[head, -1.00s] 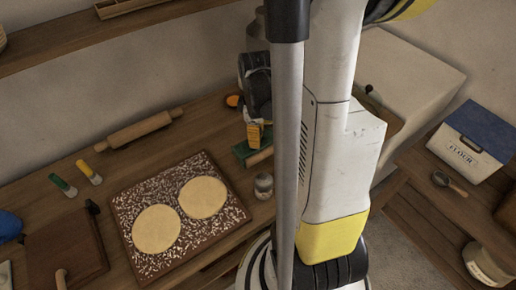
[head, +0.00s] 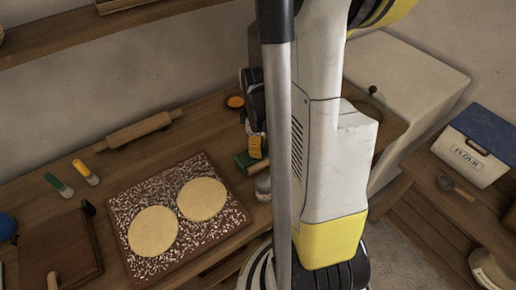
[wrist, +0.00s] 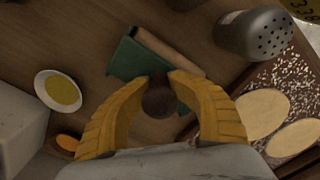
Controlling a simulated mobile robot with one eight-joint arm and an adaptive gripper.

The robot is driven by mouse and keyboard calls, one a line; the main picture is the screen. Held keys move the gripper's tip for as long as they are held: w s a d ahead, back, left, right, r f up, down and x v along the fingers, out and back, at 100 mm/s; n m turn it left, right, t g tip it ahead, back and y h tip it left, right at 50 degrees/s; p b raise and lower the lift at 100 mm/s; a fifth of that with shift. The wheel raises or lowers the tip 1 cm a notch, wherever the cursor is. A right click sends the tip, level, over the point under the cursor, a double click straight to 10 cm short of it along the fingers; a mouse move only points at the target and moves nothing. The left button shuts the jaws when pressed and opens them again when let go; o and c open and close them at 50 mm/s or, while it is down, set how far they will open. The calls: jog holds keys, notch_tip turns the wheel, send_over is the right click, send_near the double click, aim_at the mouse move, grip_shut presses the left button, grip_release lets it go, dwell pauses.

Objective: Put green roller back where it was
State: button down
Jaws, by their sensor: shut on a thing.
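My gripper (wrist: 162,80) is shut, pointing down over the counter. A dark round knob (wrist: 160,102) sits between its fingers. Just past the fingertips is the green roller (wrist: 138,60), a green body with a pale wooden cylinder along one side. It appears to be held. In the head view my gripper (head: 256,147) is partly behind my arm, with the green roller (head: 242,160) right under it, beside the metal shaker (head: 263,188). I cannot tell whether the roller touches the counter.
The floured board (head: 128,205) with two dough rounds lies left of the shaker. A rolling pin (head: 140,129) lies behind it. A small bowl of yellow contents (wrist: 60,91) and an orange item (wrist: 67,142) are nearby. Green-ended (head: 57,184) and yellow-ended (head: 85,172) tools lie at left.

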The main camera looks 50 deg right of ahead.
jog(key=c, duration=1.4)
grip_release()
jog(key=shift+f, duration=0.1)
notch_tip(320, 180, up, 13)
jog(key=p, duration=0.6)
jog(key=shift+r, duration=0.2)
jog(key=a+r+m+t, duration=0.3)
jog(key=a+r, duration=0.2)
jog(key=a, duration=0.5)
jog(key=a+r+m+t, duration=0.3)
jog(key=a+r+t, duration=0.1)
jog(key=a, duration=0.7)
jog(key=shift+w+a+r, duration=0.3)
jog(key=shift+w+r, duration=0.15)
jog(key=shift+r, duration=0.45)
